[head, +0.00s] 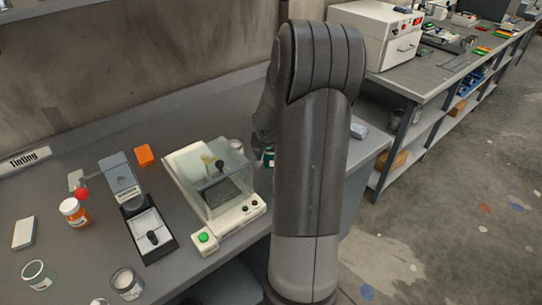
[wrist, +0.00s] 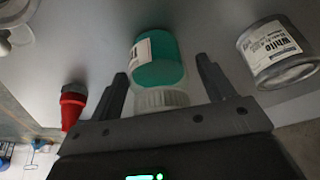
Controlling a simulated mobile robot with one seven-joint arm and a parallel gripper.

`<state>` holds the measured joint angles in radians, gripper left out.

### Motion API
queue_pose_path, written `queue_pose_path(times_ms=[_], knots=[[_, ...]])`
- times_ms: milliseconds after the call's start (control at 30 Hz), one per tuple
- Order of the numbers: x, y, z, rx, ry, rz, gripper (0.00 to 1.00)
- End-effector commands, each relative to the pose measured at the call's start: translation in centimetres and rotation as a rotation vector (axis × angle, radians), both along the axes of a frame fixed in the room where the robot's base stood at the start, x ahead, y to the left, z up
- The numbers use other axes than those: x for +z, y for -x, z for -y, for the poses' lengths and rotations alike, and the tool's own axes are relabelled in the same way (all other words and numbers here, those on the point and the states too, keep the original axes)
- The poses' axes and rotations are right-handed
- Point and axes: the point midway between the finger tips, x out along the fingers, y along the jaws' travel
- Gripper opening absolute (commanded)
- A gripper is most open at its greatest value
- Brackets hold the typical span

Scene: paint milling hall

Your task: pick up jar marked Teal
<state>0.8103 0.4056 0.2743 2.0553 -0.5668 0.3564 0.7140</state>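A teal jar (wrist: 158,62) with a white ribbed lid is in the middle of the wrist view. Its label is turned to the left and I cannot read it. My gripper (wrist: 162,68) is open, with one finger on each side of the jar near its lid. Gaps show between the fingers and the jar. In the head view a small part of a teal-green jar (head: 269,157) shows beside my arm, which hides most of it and much of my gripper.
In the head view a clear-covered device (head: 222,180) stands left of my arm. An orange block (head: 145,155) and several jars are farther left.

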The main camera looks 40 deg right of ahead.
Motion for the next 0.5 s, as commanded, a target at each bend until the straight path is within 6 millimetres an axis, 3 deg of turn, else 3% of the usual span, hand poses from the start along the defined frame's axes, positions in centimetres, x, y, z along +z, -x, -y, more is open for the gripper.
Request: queue_pose_path(times_ms=[500], knots=[[0.03, 0.02, 0.01, 0.000, 0.000, 0.000, 0.32]])
